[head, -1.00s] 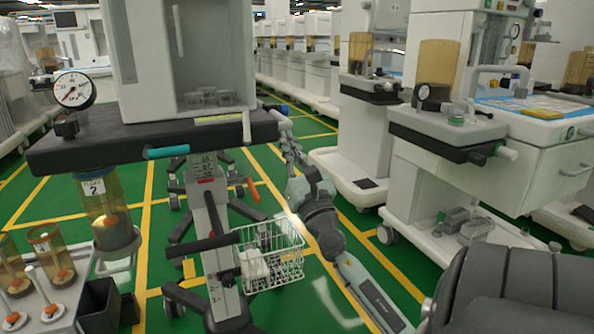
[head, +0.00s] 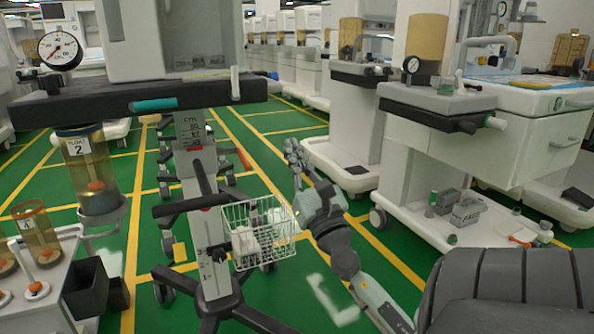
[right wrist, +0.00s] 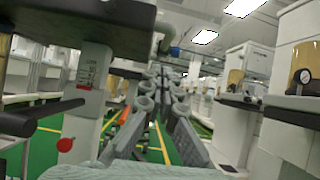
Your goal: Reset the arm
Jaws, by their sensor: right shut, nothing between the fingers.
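My right arm reaches up from the lower right of the head view. Its gripper (head: 293,150) is shut and empty, pointing away over the green aisle floor, between the left cart's dark shelf and the carts on the right. In the right wrist view the gripper's grey linked fingers (right wrist: 165,78) lie close together with nothing seen between them. The left cart's dark shelf (head: 130,103) is to the gripper's left, apart from it in the head view. My left gripper is not in view.
A white wire basket (head: 262,240) hangs on the left cart's post, left of my right forearm. A pressure gauge (head: 60,50) stands on the shelf. Carts with drawers (head: 535,150) stand on the right. The green floor (head: 265,125) between is open.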

